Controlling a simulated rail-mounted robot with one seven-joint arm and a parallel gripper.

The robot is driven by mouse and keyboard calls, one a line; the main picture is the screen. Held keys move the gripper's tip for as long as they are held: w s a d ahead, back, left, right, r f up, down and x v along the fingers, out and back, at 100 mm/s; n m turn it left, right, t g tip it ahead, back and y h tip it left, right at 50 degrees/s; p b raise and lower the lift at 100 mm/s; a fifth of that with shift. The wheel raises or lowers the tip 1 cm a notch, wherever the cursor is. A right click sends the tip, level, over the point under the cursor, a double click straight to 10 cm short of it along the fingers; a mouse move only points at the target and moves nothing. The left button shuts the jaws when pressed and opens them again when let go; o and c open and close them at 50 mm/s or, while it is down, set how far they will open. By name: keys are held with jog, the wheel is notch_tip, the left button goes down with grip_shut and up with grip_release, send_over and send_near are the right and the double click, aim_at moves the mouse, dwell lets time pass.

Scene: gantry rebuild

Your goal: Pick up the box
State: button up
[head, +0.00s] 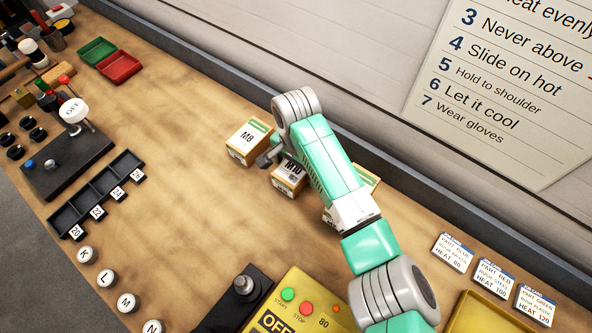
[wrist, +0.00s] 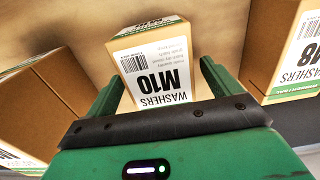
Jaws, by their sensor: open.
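Three cardboard boxes with white-and-green labels stand in a row near the back wall. The M10 box (head: 288,177) is the middle one, and the M8 box (head: 247,143) is to its upper left. A third box (head: 371,181) is mostly hidden behind my arm. My gripper (head: 267,158) is over the M10 box in the head view. In the wrist view, my gripper (wrist: 163,76) is open, with the M10 washers box (wrist: 155,65) between its two green fingers. Whether the fingers touch it cannot be told. The M8 box (wrist: 295,55) is at the right edge there.
The third box (wrist: 45,95) is at the wrist view's left, close to the finger. Red (head: 119,67) and green (head: 97,51) trays lie at the back left. A black slotted rack (head: 98,190) and a yellow control box (head: 300,312) stand nearer. The table's middle is clear.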

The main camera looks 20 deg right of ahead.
jog(key=shift+c, duration=0.4)
jog(key=c, duration=1.3)
notch_tip(320, 180, up, 10)
jog(key=shift+r+p, duration=0.1)
jog(key=shift+p, duration=1)
